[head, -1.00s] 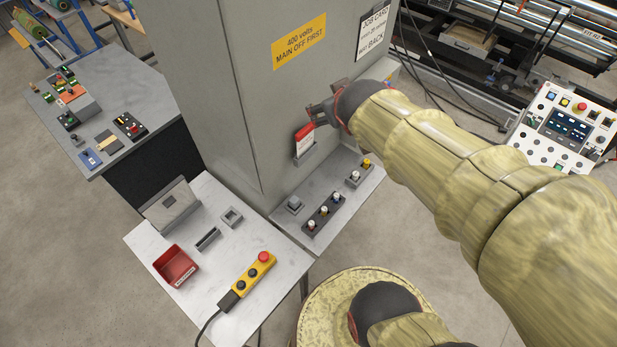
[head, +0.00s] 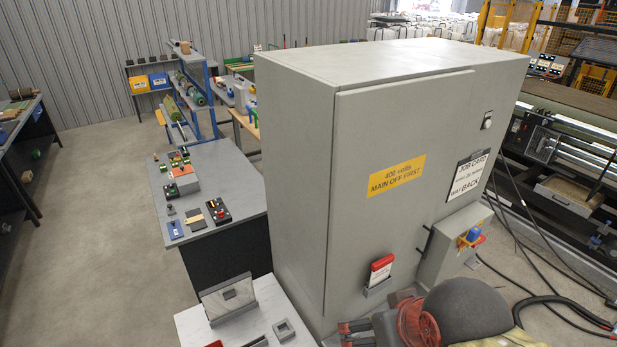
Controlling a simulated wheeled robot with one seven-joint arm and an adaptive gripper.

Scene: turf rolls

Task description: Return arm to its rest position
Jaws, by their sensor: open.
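My gripper (head: 352,334) is at the bottom of the head view, low in front of the grey cabinet. Its red-tipped fingers point left and show a gap with nothing between them. My dark wrist and a bit of the covered arm show at the bottom right. The grey cabinet (head: 300,190) stands in the middle, its door shut, with a yellow "400 volts MAIN OFF FIRST" label (head: 397,176). A red and white card (head: 381,270) sits in a holder on the door, just above my gripper.
A white-topped table (head: 254,326) is at the lower left, with a tilted plate (head: 228,298) on it. A grey bench (head: 235,177) with small controls stands behind it. Open floor (head: 100,240) lies at left.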

